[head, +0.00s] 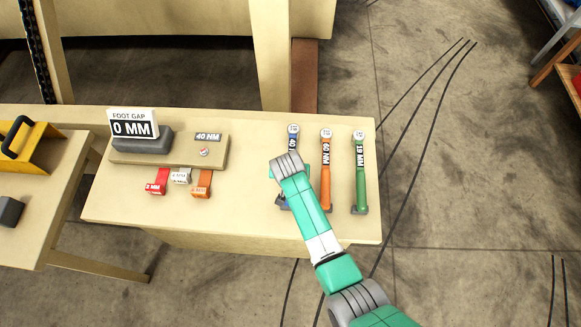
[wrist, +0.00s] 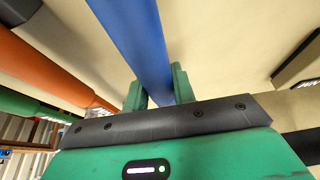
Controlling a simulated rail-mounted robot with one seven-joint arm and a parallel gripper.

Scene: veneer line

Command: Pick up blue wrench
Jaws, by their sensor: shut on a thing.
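The blue wrench (head: 293,131) stands at the left of a row of wrenches on the table. In the head view its upper end and label show, and my arm hides most of its handle. In the wrist view its blue handle (wrist: 132,40) runs between the two green fingers of my gripper (wrist: 158,90). The gripper is shut on the handle. I cannot tell whether the wrench is clear of its holder.
An orange wrench (head: 326,170) and a green wrench (head: 360,175) stand just right of the blue one. A board (head: 215,150) with tags and a "FOOT GAP 0 MM" sign (head: 133,123) is at the left. The wooden table (head: 250,215) is bare between them.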

